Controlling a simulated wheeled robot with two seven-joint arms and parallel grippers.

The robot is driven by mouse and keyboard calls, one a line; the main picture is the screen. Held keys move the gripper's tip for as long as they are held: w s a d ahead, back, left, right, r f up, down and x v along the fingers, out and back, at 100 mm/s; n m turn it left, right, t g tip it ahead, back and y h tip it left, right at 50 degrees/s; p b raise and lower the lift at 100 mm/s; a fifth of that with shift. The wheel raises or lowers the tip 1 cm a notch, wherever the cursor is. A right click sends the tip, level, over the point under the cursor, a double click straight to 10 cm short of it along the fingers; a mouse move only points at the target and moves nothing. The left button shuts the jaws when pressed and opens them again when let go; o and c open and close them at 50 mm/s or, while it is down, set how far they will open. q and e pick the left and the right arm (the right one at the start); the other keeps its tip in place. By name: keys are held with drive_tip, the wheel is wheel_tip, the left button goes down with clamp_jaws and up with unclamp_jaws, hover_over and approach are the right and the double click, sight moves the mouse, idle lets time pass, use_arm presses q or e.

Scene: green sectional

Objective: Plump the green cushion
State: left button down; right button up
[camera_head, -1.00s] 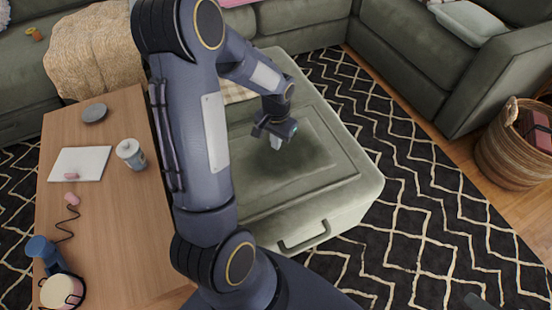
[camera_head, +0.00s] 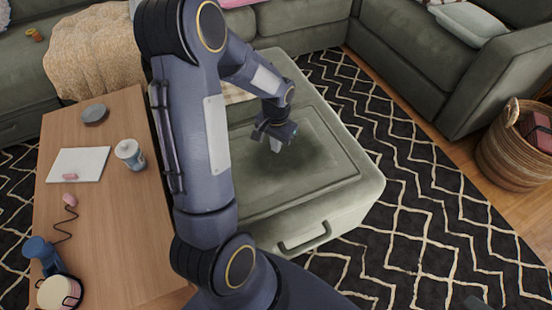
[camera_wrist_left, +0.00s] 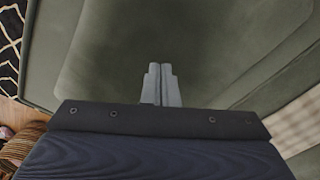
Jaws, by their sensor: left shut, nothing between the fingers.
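The green ottoman has a cushioned top (camera_head: 300,190) with a seamed panel and a darker, shaded patch around my left gripper. My left gripper (camera_head: 277,146) points down over the middle of this top, its fingers together and empty. In the left wrist view, the shut fingertips (camera_wrist_left: 160,68) stand against the plain green top (camera_wrist_left: 205,45). I cannot tell whether they touch it. My left arm hides part of the ottoman's left side. My right gripper is not in view. A pale grey-green cushion (camera_head: 468,22) lies on the right sofa.
A wooden table (camera_head: 110,220) at left carries a cup (camera_head: 130,153), a white board (camera_head: 78,164), a dark dish (camera_head: 95,113) and a blue lamp-like item (camera_head: 42,252). A checked cloth (camera_head: 238,94) lies on the ottoman. A wicker basket (camera_head: 512,155) stands right; patterned rug between is clear.

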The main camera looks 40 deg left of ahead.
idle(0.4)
use_arm(q)
drive_tip(key=shift+r+p, duration=0.75)
drive_tip(key=shift+f, duration=0.2)
drive_tip(key=shift+f+b, duration=0.65)
drive_tip(key=shift+b, duration=0.05)
drive_tip(key=shift+r, duration=0.1)
idle(0.4)
